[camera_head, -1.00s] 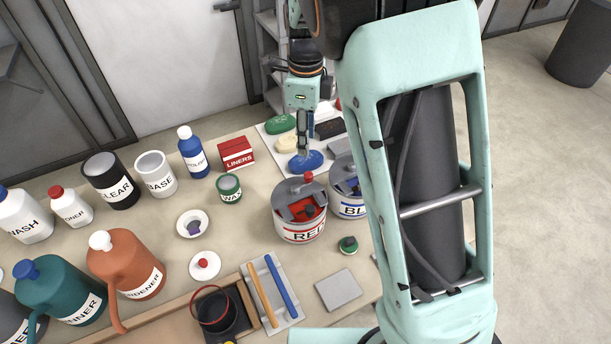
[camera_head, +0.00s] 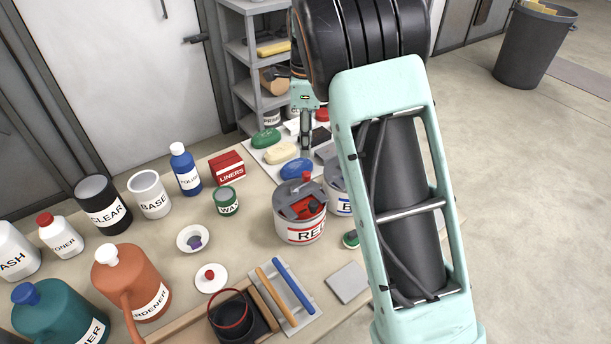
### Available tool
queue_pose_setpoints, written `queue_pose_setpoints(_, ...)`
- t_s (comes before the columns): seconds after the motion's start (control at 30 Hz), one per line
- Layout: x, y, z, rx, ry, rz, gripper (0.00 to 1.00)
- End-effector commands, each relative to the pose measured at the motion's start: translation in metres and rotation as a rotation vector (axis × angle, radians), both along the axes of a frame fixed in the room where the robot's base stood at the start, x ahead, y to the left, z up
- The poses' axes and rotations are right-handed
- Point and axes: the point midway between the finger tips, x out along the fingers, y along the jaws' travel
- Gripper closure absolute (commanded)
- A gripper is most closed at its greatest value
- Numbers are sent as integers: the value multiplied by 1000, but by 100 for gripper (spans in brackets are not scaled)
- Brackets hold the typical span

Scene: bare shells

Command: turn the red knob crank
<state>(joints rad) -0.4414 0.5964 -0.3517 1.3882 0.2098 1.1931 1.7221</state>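The can labelled RED (camera_head: 300,232) stands on the bench with a grey lid that has a cut-out showing red inside. A red knob (camera_head: 306,177) sticks up from the crank on its lid. My gripper (camera_head: 305,152) points down behind the can, above the blue oval piece (camera_head: 296,168) on the white tray, apart from the knob. Its fingers look narrow and close together, but they are too small to tell whether they are open or shut. The can with the blue label (camera_head: 340,203) stands just right of the RED can, partly hidden by my arm.
The WAX tin (camera_head: 227,201), LINERS box (camera_head: 228,166) and POLISH bottle (camera_head: 185,170) stand to the left. A tray with orange and blue sticks (camera_head: 285,290) and a grey square (camera_head: 348,282) lie in front. Shelves (camera_head: 250,75) stand behind the bench.

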Motion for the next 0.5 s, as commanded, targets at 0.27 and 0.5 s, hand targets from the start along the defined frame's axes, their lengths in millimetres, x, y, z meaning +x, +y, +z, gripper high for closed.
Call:
queue_pose_setpoints(0.27, -1, -1, -44, -2, 5, -2, 65)
queue_pose_setpoints(0.5, -1, -1, -86, -2, 3, -1, 65)
